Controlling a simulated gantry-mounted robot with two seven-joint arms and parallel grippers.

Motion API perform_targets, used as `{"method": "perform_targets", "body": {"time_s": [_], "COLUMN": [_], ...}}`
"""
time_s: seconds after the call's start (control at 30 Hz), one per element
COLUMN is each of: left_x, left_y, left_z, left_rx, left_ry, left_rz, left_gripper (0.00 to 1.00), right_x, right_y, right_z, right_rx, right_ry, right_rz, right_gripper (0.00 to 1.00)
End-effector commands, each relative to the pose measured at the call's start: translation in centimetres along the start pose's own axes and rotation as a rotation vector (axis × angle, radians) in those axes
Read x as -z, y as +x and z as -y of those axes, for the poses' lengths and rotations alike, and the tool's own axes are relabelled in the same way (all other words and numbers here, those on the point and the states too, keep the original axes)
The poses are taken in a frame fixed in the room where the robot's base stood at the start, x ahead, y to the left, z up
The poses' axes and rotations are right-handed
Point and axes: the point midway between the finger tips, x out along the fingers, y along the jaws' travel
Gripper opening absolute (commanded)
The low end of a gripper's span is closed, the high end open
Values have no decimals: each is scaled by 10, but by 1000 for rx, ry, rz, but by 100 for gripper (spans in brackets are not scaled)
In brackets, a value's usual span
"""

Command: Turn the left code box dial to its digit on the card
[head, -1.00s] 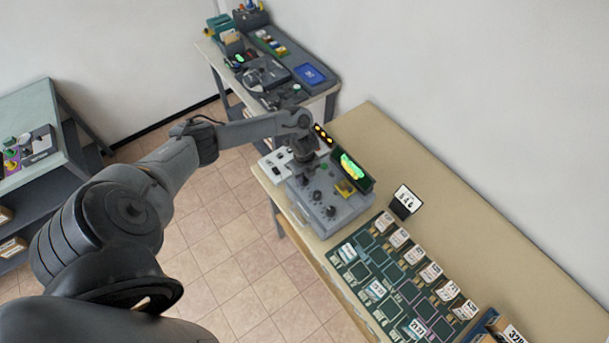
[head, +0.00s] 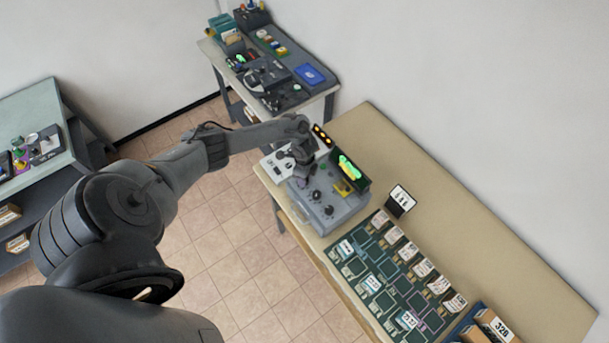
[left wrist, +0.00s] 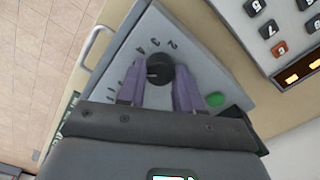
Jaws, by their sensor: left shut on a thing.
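The grey code box (head: 345,208) stands on the long beige table, with black dials on its top. My left gripper (head: 303,176) is over the far-left part of the box. In the left wrist view its purple fingers (left wrist: 158,80) are shut on a black round dial (left wrist: 159,66), one on each side. Digits are printed around this dial; a 2, 3 and 4 can be made out, others are partly hidden. A white card (head: 401,195) stands upright on the table behind the box; its digits are too small to read surely. My right gripper is not in view.
A green-lit display (head: 349,167) and a yellow part (head: 343,187) are at the box's back. A keypad panel (left wrist: 283,35) is beside it. A dark sorting board (head: 371,270) with small boxes lies to the right. The table's back right is clear.

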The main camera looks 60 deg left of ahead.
Motion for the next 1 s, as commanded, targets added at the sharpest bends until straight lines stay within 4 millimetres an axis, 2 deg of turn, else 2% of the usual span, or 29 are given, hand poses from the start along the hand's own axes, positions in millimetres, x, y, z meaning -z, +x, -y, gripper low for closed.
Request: {"method": "perform_targets", "body": {"time_s": [0.47, 0.5, 0.63, 1.0], "left_x": [1, 1, 1, 0], "left_y": [0, 0, 0, -4], "left_z": [0, 0, 0, 0], "left_rx": [0, 0, 0, 0], "left_ry": [-14, -14, -14, -14], "left_rz": [-2, -2, -2, -1], "left_gripper": [4, 41, 60, 60], "right_x": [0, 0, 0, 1], "right_y": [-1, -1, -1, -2], "right_z": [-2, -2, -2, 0], "right_rx": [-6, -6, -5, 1], "right_ry": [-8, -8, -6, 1], "right_rz": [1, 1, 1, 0], "right_gripper": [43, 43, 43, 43]}}
